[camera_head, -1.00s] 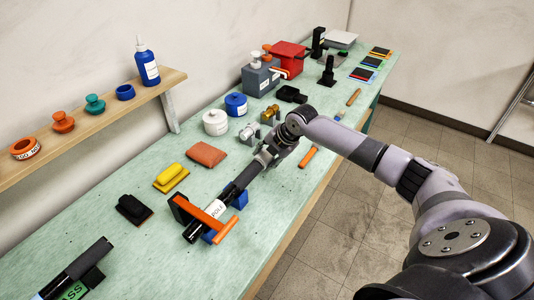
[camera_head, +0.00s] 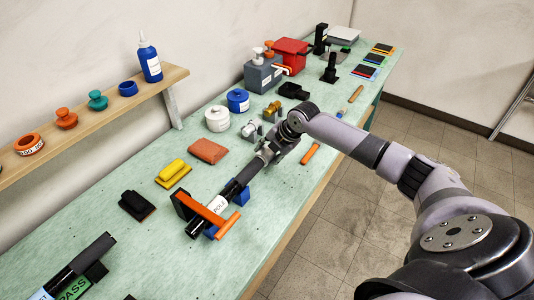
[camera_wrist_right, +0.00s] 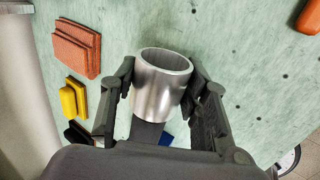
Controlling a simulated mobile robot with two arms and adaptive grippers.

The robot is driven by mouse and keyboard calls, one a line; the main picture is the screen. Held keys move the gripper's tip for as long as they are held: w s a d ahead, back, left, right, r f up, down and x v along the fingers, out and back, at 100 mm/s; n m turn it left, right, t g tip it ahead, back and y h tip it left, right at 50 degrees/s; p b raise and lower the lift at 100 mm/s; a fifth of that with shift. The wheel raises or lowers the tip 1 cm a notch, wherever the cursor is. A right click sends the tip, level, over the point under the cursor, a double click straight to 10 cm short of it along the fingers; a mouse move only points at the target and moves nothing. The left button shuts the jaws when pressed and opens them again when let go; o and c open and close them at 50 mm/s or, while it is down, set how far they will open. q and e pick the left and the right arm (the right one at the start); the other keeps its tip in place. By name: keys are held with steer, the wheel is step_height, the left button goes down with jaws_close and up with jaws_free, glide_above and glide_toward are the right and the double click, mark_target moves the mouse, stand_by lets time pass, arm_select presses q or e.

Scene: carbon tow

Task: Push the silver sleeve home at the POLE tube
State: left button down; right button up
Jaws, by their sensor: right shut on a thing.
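The black POLE tube (camera_head: 243,177) lies slanted along the bench, with a white POLE label (camera_head: 218,205). An orange clamp bar (camera_head: 207,214) crosses it and blue supports (camera_head: 241,197) sit beneath. My right gripper (camera_head: 266,154) is at the tube's far upper end. In the right wrist view the silver sleeve (camera_wrist_right: 161,85) stands between the fingers of my right gripper (camera_wrist_right: 162,88), shut on it. The sleeve's open rim faces the camera. I cannot tell how far the sleeve is over the tube; that joint is hidden. My left gripper is out of view.
A yellow block (camera_head: 174,172), a red-brown block (camera_head: 208,151) and a black block (camera_head: 136,205) lie left of the tube. White (camera_head: 217,119) and blue (camera_head: 238,101) pots stand behind. Another black tube (camera_head: 80,261) lies at the lower left. Orange-handled tools line the right edge.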

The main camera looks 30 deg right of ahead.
mark_target(261, 160)
steer(key=shift+s+a+p, duration=0.25)
steer(key=shift+a+p, duration=0.35)
steer(key=shift+p, duration=0.1)
steer(key=shift+s+a+p, duration=0.25)
steer(key=shift+a+p, duration=0.4)
steer(key=shift+p, duration=0.1)
steer(key=shift+s+a+p, duration=0.25)
steer(key=shift+a+p, duration=0.35)
steer(key=shift+p, duration=0.1)
stand_by(2.8)
steer(key=shift+s+a+f, duration=0.1)
steer(key=shift+a, duration=0.1)
stand_by(0.5)
steer(key=o, duration=1.2)
steer(key=shift+a, duration=0.1)
steer(key=v, duration=1.2)
